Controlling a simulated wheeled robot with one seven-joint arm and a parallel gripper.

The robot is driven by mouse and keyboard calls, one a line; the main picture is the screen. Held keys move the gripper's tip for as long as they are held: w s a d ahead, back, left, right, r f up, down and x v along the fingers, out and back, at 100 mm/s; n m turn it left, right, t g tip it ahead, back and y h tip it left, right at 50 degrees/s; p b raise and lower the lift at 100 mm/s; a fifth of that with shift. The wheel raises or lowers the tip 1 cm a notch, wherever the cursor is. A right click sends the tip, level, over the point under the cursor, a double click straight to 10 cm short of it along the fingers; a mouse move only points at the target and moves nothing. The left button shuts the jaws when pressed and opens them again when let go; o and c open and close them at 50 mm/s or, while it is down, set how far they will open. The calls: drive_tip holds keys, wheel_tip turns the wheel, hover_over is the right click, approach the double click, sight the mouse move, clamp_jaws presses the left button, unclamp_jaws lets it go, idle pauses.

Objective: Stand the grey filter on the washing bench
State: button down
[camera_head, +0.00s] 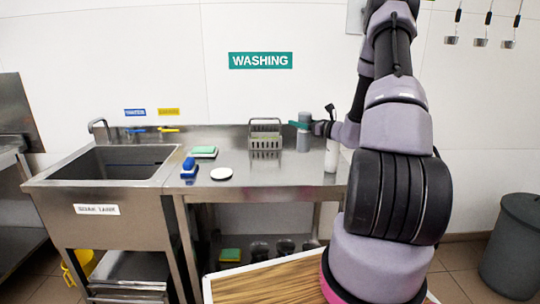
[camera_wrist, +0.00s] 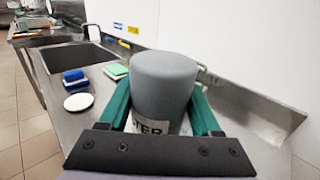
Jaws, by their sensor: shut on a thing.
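The grey filter (camera_wrist: 163,88) is a grey cylinder with a white label reading "TER". My gripper (camera_wrist: 165,115), with green fingers, is shut around it in the wrist view. In the head view the filter (camera_head: 304,132) is upright at the right back of the washing bench (camera_head: 262,178), with my gripper (camera_head: 304,124) coming in from the right. The bench is bare steel with a raised back edge. I cannot tell whether the filter's base touches the bench.
A white disc (camera_head: 221,173), a blue brush (camera_head: 189,168) and a green sponge (camera_head: 203,152) lie near the sink (camera_head: 118,162). The bench's front middle is clear.

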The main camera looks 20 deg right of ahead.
sight(298, 144)
wheel_tip(298, 144, down, 10)
drive_tip(key=shift+r, duration=0.25)
idle(0.3)
drive_tip(key=shift+c, duration=0.4)
unclamp_jaws()
drive_tip(key=shift+f, duration=0.15)
